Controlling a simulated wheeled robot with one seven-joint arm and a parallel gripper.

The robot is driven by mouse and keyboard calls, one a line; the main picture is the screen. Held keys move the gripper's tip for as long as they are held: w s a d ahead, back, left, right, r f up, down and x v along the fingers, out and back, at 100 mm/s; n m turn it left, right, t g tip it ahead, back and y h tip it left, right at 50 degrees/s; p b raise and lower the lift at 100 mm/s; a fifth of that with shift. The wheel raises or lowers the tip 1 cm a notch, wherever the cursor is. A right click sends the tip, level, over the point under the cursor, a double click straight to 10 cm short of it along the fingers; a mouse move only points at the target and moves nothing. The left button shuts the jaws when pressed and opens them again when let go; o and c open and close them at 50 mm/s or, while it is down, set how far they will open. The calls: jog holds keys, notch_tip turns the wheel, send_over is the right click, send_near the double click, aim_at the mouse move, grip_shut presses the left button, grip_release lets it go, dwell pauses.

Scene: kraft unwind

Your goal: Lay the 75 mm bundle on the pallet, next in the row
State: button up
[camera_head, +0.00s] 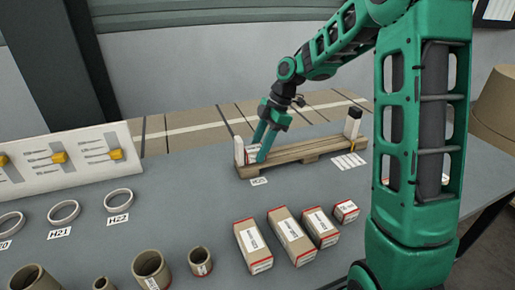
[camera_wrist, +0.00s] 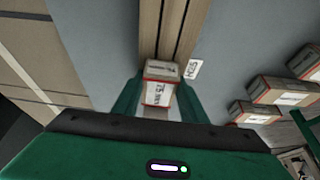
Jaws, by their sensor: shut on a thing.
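My gripper (camera_head: 262,147) is at the left end of the wooden pallet (camera_head: 310,151), with its fingers pointing down. It is shut on a small kraft bundle with a white label and red edging (camera_wrist: 160,88); the label seems to read 75. In the head view the bundle (camera_head: 251,156) is mostly hidden by the fingers, close to the white post (camera_head: 239,150) at the pallet's left end. The pallet's slats (camera_wrist: 150,30) run away beyond the bundle in the wrist view. I cannot tell whether the bundle touches the slats. The pallet to its right looks bare.
A white post with a black top (camera_head: 352,124) stands at the pallet's right end. Several labelled kraft bundles (camera_head: 292,237) lie in front on the grey table. Rings (camera_head: 118,200), brown tubes (camera_head: 151,269) and a white panel with yellow sliders (camera_head: 65,160) are at left.

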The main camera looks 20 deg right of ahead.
jog(key=shift+f, duration=0.15)
jog(key=o, duration=1.5)
jog(key=v, duration=1)
jog(key=shift+d+r, duration=0.15)
jog(key=shift+r, duration=0.2)
jog(key=s+d+f+m+h, duration=0.1)
jog(key=s+d+f+m, duration=0.1)
jog(key=s+m, duration=0.6)
jog(key=s+d+f+m+h, duration=0.2)
jog(key=s+d+m, duration=0.3)
jog(key=s, duration=1)
jog(key=s+d+f+m+h, duration=0.1)
jog(key=s+d+m, duration=0.3)
jog(key=s+m, duration=0.7)
jog(key=shift+s+d+f, duration=0.2)
jog(key=shift+f, duration=0.45)
